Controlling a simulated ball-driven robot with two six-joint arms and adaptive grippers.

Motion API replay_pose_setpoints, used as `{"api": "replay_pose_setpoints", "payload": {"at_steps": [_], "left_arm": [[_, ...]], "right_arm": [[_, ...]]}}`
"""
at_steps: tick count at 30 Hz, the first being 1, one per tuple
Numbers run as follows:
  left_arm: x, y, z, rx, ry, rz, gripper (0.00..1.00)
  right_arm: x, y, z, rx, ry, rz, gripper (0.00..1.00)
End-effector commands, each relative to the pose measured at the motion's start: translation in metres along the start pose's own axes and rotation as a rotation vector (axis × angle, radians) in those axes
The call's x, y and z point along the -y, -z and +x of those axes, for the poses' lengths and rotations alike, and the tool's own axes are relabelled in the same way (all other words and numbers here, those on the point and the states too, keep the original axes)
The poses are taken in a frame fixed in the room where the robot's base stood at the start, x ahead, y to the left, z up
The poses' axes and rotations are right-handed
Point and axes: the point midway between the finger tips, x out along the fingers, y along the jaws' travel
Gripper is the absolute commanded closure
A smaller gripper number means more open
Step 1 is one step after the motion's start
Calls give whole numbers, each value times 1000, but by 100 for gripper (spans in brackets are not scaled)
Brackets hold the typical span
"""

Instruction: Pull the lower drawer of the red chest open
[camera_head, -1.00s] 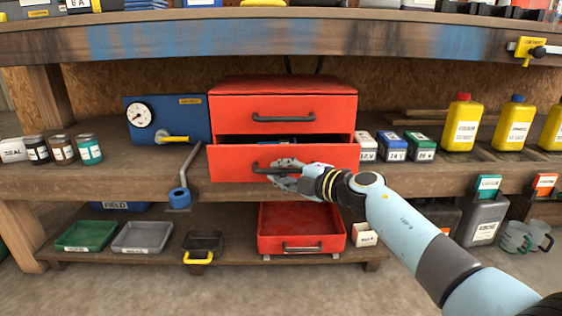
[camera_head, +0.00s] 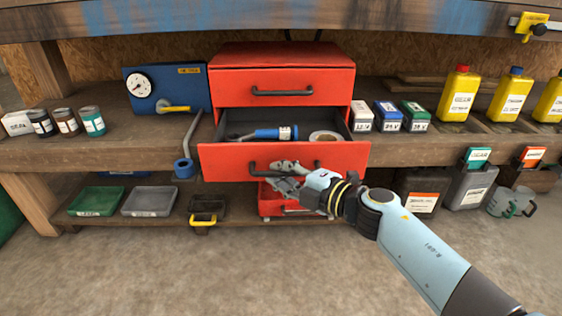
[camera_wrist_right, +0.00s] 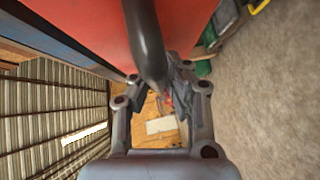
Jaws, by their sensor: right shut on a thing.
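The red chest (camera_head: 300,72) stands on the middle shelf of the bench. Its upper drawer is closed. Its lower drawer (camera_head: 222,160) is pulled well out, and a blue-handled tool (camera_head: 268,134) and a roll of tape (camera_head: 325,136) show inside it. My right gripper (camera_head: 281,174) is at the left part of the lower drawer's dark bar handle (camera_head: 308,165). In the right wrist view the handle (camera_wrist_right: 146,40) runs between the fingers, with the red drawer front (camera_wrist_right: 85,25) behind it. The right gripper is shut on the handle. My left gripper is not in view.
A red tray (camera_head: 268,200) sits on the low shelf, partly under the open drawer. A blue gauge box (camera_head: 190,88) stands left of the chest. Small labelled boxes (camera_head: 387,116) and yellow bottles (camera_head: 458,97) stand to the right. The floor (camera_head: 200,270) in front is clear.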

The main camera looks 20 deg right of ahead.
Motion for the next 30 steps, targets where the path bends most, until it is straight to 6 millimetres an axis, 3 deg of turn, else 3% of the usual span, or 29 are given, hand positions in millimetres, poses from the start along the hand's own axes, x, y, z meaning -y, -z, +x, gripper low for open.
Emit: {"api": "replay_pose_setpoints", "payload": {"at_steps": [14, 15, 20, 30], "left_arm": [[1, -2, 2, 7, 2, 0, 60], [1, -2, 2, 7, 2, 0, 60], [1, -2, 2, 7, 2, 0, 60], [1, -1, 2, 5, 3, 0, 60]], "right_arm": [[-4, 3, -2, 0, -8, 2, 100], [-4, 3, -2, 0, -8, 2, 86], [-2, 3, -2, 0, -6, 1, 65], [0, 2, -7, 0, -1, 0, 64]]}}
